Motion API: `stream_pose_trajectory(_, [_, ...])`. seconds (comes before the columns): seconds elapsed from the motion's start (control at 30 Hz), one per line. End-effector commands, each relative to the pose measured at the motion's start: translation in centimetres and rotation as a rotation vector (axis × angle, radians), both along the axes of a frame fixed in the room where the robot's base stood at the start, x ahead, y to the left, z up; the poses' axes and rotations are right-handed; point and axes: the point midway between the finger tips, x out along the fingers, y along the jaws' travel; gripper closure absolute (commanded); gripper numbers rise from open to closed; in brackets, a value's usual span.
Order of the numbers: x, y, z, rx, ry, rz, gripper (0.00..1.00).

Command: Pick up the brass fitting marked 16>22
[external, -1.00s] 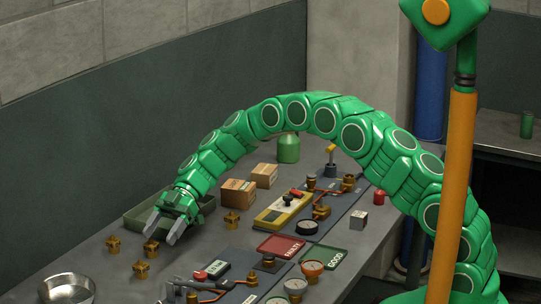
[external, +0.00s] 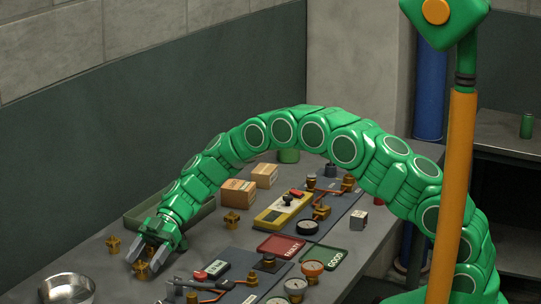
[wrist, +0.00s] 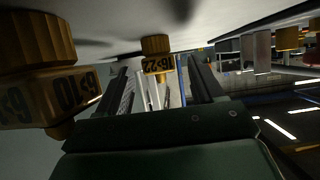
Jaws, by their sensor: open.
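The brass fitting marked 16>22 (wrist: 157,62) shows in the wrist view between my two fingers, just ahead of them. My gripper (wrist: 163,88) is open and empty. In the external view, my gripper (external: 145,262) is low over the front left of the bench, its fingers on either side of a brass fitting (external: 141,269). The lettering is too small to read there. A larger-looking fitting marked 6>10 (wrist: 45,95) is close at the left of the wrist view. Two more fittings are at the bench's left (external: 113,245) and near the boxes (external: 231,219).
A metal bowl (external: 66,289) is at the front left. A green tray (external: 135,217) lies behind my gripper, and cardboard boxes (external: 238,192) stand beyond. A red tray (external: 281,245), a green GOOD tray (external: 325,258) and gauges (external: 312,268) are to the right.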

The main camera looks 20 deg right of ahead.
Motion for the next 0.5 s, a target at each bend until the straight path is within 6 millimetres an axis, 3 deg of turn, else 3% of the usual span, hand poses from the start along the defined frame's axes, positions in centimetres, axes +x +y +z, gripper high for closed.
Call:
stream_pose_trajectory(0.17, [0.03,0.00,0.05,0.000,0.000,-0.001,0.35])
stream_pose_trajectory(0.5, [0.03,-0.02,0.07,0.001,0.001,0.000,0.87])
